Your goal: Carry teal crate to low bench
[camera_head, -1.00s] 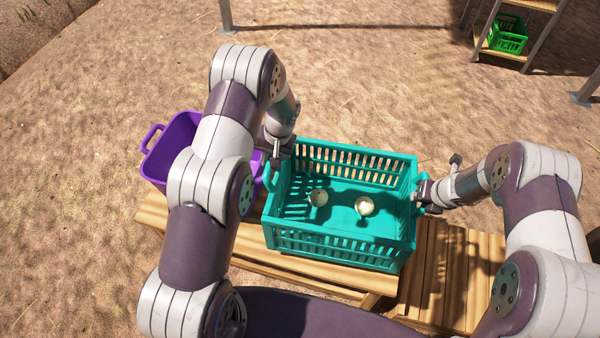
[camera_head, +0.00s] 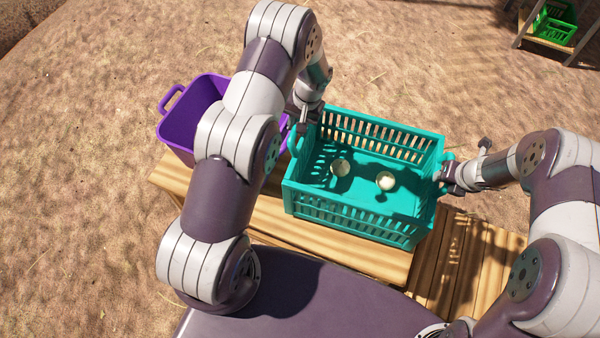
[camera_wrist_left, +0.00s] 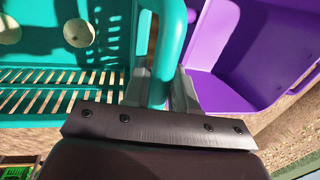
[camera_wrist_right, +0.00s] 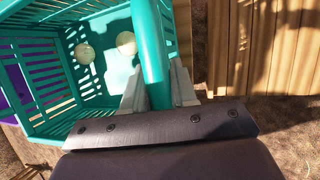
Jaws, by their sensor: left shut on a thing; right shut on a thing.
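The teal crate (camera_head: 362,228) is slatted and holds two pale onions, one on the left (camera_head: 340,168) and one on the right (camera_head: 386,181). It is upright over the wooden bench; I cannot tell whether it touches the boards. My left gripper (camera_head: 300,122) is shut on the crate's left handle, which also shows between its fingers in the left wrist view (camera_wrist_left: 160,65). My right gripper (camera_head: 444,180) is shut on the right handle, which also shows in the right wrist view (camera_wrist_right: 150,60).
A purple tub (camera_head: 180,128) stands left of the crate on the wooden bench (camera_head: 270,225), partly behind my left arm. Lower slatted boards (camera_head: 455,265) lie to the right. A shelf with green crates (camera_head: 553,30) stands at the far right. Open ground lies behind.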

